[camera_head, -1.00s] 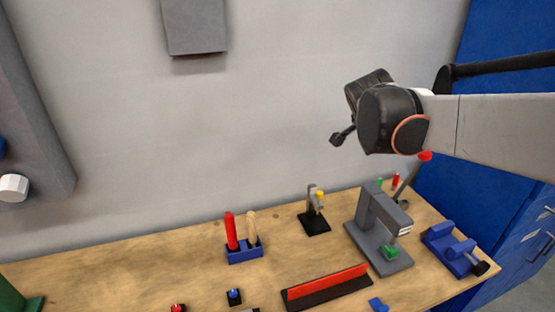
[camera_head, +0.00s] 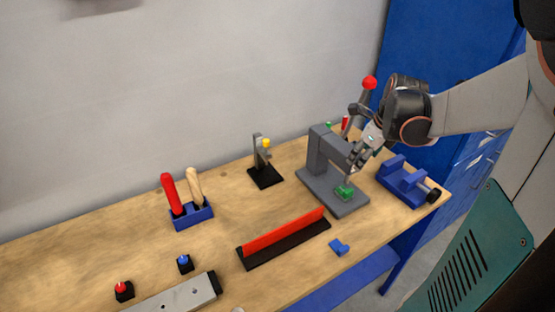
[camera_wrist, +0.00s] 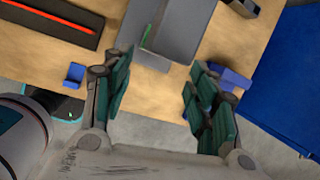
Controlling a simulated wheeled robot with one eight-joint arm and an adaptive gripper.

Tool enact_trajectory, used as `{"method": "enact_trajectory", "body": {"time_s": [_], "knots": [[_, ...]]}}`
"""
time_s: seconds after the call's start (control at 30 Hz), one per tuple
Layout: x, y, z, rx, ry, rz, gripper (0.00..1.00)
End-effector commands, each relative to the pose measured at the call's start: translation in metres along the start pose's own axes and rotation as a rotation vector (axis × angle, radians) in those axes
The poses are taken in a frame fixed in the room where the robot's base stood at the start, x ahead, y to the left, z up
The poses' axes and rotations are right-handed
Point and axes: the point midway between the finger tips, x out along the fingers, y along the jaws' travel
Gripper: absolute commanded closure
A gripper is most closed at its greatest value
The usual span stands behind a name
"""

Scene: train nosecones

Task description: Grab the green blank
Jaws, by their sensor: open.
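The green blank (camera_head: 344,190) sits on the base of the grey press (camera_head: 318,155), under its overhanging arm. In the wrist view part of the green blank (camera_wrist: 148,37) shows on the grey base, beyond the gap between the fingers. My gripper (camera_head: 358,158) is beside the press arm, above the blank. The wrist view shows my gripper (camera_wrist: 158,70) with its two fingers spread apart and nothing between them. The press arm hides part of the blank from above.
A blue vise (camera_head: 402,182) stands close right of the press, partly behind a finger in the wrist view. A small blue piece (camera_head: 339,247) lies near the front edge. A red-and-black bar (camera_head: 285,240), a tool holder (camera_head: 192,218) and a black stand (camera_head: 264,176) are to the left.

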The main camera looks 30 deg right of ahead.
Motion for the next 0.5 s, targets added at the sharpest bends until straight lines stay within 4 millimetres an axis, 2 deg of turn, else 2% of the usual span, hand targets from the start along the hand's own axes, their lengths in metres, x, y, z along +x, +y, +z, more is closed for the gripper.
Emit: {"method": "enact_trajectory", "body": {"time_s": [0.03,0.2,0.37,0.5], "knots": [[0.02,0.003,-0.019,0.061,-0.012,0.028,0.47],[0.036,0.011,-0.044,0.186,-0.046,0.098,0.47],[0.044,0.014,-0.05,0.223,-0.058,0.121,0.47],[0.065,0.017,-0.048,0.224,-0.059,0.123,0.47]]}}
